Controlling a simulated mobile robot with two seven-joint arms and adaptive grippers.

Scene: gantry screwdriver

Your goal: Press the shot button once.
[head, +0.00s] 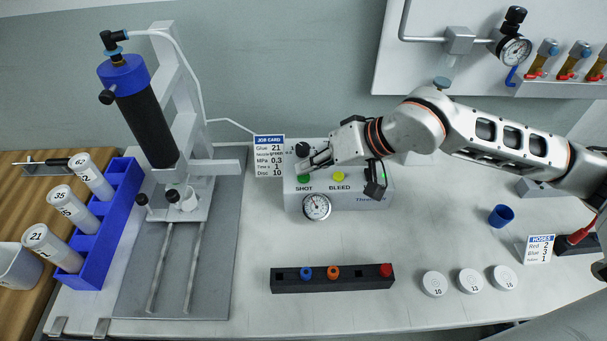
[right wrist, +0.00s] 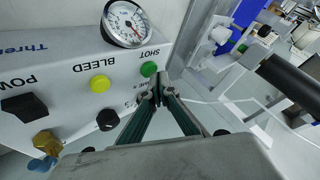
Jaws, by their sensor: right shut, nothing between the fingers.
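The green shot button (head: 303,178) is on the top face of the white dispenser controller (head: 350,200), at its left end, above the label SHOT. It also shows in the right wrist view (right wrist: 148,69). My right gripper (head: 301,167) reaches in from the right over the controller. Its fingers are shut and empty, with the tips (right wrist: 162,90) close beside the green button. I cannot tell whether they touch it; the button shows uncovered in both views. My left gripper is not in view.
The yellow bleed button (head: 339,176) is right of the green one. Black knob (right wrist: 108,120), power switch (right wrist: 22,107) and dial gauge (head: 317,207) are also on the controller. A job card (head: 269,155) and the syringe stand (head: 190,165) are to the left.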

